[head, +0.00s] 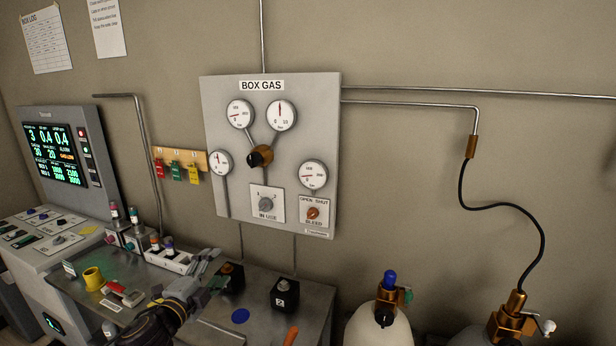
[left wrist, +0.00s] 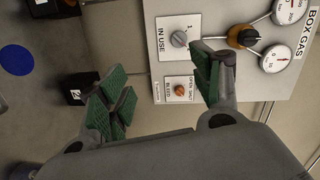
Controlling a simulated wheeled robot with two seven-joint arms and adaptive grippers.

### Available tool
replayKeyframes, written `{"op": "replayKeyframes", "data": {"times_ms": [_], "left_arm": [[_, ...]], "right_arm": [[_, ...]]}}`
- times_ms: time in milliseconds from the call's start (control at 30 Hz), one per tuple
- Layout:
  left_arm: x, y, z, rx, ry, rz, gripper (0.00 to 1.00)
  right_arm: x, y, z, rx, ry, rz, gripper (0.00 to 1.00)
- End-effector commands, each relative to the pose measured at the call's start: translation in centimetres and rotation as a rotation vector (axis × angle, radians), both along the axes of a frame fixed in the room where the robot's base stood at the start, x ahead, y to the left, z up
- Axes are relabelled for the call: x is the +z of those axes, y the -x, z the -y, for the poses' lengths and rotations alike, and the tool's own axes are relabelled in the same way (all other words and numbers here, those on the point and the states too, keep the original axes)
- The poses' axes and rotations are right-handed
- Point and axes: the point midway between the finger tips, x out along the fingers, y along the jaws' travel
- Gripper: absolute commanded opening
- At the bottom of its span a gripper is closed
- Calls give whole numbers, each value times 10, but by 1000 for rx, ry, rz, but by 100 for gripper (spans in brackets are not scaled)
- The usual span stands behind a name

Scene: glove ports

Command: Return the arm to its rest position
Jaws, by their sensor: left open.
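My left arm (head: 150,327) comes in at the lower left of the head view. Its left gripper (head: 214,270) is over the grey bench, in front of the valve panel's lower left. In the left wrist view the left gripper (left wrist: 160,92) has its green-padded fingers wide apart with nothing between them. Behind the fingers are the BOX GAS panel (head: 220,110), its IN USE knob (left wrist: 179,39) and its orange bleed knob (left wrist: 180,90). The gripper partly hides a black block with a knob (head: 232,275). My right gripper is not in view.
A black block marked 2 (head: 285,292) and a blue disc (head: 240,316) are on the bench (head: 318,290). A yellow cup (head: 93,278) and a white vial rack (head: 170,262) stand left. Gas cylinders (head: 380,328) stand right. A monitor (head: 55,155) is far left.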

Motion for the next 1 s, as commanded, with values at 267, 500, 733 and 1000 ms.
{"op": "replayKeyframes", "data": {"times_ms": [267, 500, 733, 1000], "left_arm": [[-42, 23, 1, 139, 189, -155, 65], [-83, 51, 0, 276, 347, -314, 65], [-123, 86, -1, 412, 487, -479, 65], [-166, 138, 2, 576, 634, -685, 65]], "right_arm": [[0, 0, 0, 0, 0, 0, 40], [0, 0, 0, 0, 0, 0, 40], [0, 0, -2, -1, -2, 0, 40], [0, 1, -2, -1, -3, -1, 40]]}}
